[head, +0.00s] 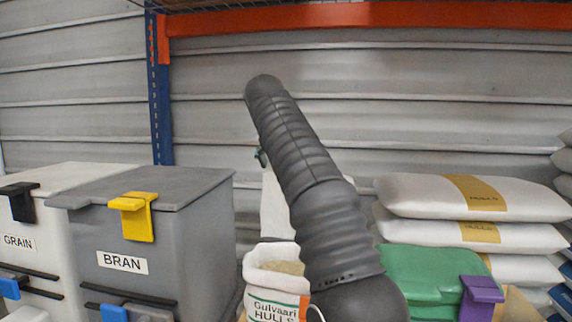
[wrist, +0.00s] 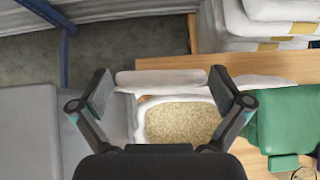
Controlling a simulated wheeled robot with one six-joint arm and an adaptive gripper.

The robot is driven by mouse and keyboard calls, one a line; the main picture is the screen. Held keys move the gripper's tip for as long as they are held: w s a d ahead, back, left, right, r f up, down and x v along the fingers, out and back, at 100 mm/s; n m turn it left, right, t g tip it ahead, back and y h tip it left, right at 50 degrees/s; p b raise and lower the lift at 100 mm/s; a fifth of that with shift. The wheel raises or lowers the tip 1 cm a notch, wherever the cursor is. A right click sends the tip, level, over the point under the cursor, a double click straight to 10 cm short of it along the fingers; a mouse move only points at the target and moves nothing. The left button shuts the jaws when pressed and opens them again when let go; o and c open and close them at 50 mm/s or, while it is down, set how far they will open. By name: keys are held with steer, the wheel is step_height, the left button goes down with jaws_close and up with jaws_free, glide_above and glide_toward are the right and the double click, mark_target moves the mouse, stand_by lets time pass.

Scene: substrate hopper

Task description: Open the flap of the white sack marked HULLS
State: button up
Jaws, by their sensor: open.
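The white sack marked HULLS (head: 273,303) stands low in the middle of the head view, its mouth open and pale hulls (wrist: 182,122) showing inside. Its white flap (head: 276,205) stands up behind the mouth, partly hidden by my arm. In the wrist view the flap's rolled top edge (wrist: 160,78) lies across the picture beyond the mouth. My gripper (wrist: 162,88) is open, its two fingers spread on either side of that edge, with no grip on it seen. In the head view only a bit of my gripper (head: 262,158) shows beside my arm.
A grey BRAN bin (head: 190,240) with a yellow latch and a white GRAIN bin (head: 60,190) stand at left. A green lidded box (head: 420,268) with a purple latch is at right, before stacked white sacks (head: 440,194). A blue rack post (head: 160,90) stands behind.

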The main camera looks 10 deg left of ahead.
steer(key=s+a+r, duration=0.1)
steer(key=s, duration=0.6)
steer(key=s+r, duration=0.2)
steer(key=s, duration=0.6)
steer(key=shift+s+a+r, duration=0.25)
steer(key=shift+a, duration=0.15)
stand_by(0.4)
steer(key=s+d+f+m+g, duration=0.1)
steer(key=s+d+f+m, duration=0.45)
steer(key=d+m, duration=0.3)
steer(key=s+d+f+m+g, duration=0.1)
steer(key=s+d+f+m, duration=0.3)
steer(key=d+f+m, duration=0.5)
steer(key=s+d+f+m, duration=0.3)
steer(key=s+f+m, duration=0.2)
steer(key=f, duration=0.1)
steer(key=s+d+f+m+g, duration=0.1)
steer(key=s+d+f+m, duration=0.2)
steer(key=s+f+m, duration=0.3)
steer(key=s+d+f+m+y, duration=0.1)
steer(key=s+d+f+m, duration=0.2)
steer(key=s+f+m, duration=0.2)
steer(key=shift+s+d+f+m, duration=0.15)
steer(key=shift+s+f+m, duration=0.05)
steer(key=shift+f+m, duration=0.2)
steer(key=shift+s+d+f+m, duration=0.15)
steer(key=shift+s+f+m, duration=0.1)
steer(key=shift+f, duration=0.15)
